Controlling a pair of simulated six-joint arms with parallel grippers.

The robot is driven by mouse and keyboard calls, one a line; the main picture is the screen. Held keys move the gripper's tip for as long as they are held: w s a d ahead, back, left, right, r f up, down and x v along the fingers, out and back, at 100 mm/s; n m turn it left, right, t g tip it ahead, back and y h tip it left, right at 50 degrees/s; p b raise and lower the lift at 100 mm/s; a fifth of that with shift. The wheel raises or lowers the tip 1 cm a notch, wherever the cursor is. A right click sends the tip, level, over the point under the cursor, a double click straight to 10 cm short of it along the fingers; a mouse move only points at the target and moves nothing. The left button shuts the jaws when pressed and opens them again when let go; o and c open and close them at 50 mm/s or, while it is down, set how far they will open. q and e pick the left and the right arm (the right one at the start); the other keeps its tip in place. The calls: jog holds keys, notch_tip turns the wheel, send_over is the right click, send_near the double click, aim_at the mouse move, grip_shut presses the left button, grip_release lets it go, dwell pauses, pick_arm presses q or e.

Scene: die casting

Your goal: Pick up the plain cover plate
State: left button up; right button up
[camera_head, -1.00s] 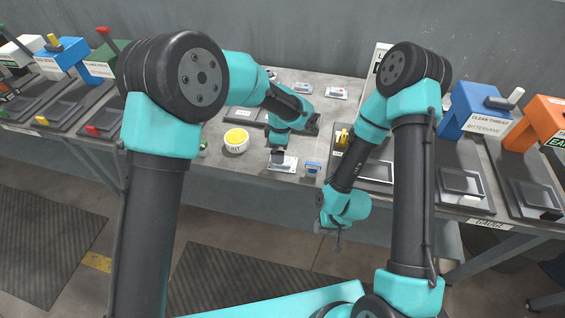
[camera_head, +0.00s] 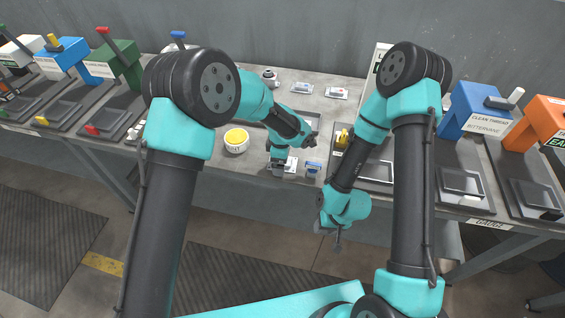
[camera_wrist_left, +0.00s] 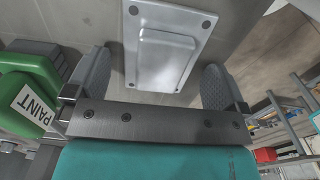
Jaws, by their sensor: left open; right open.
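A light grey plate (camera_wrist_left: 143,72) with a raised rectangular middle and dark corner holes lies on the bench in the left wrist view. I take it for the plain cover plate; it also shows partly in the head view (camera_head: 291,164), near the bench's front edge. My left gripper (camera_head: 279,172) is over that plate. In the left wrist view, its two fingers (camera_wrist_left: 157,72) are open, one on each side of the plate's near part, with nothing gripped. Whether they touch it I cannot tell. My right gripper (camera_head: 337,240) is open and empty, hanging in front of the bench.
A white cup of yellow material (camera_head: 236,139) stands left of the plate, and a small blue item (camera_head: 312,167) is close on its right. A green PAINT container (camera_wrist_left: 28,95) is near the left finger. Blue (camera_head: 478,112) and orange (camera_head: 540,125) stations stand at right.

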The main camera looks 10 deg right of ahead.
pick_arm(q)
jog(key=shift+c, duration=0.3)
jog(key=c, duration=1.2)
jog(key=shift+c, duration=0.2)
jog(key=shift+r, duration=0.55)
notch_tip(320, 180, up, 3)
jog(key=shift+f, duration=0.15)
jog(key=s+a, duration=0.1)
jog(key=s, duration=0.4)
jog(key=s+a, duration=0.1)
jog(key=s, duration=0.4)
jog(key=s+a+r, duration=0.1)
jog(key=s, duration=0.4)
jog(key=shift+s+a, duration=0.1)
jog(key=shift+s, duration=0.25)
jog(key=shift+r, duration=0.1)
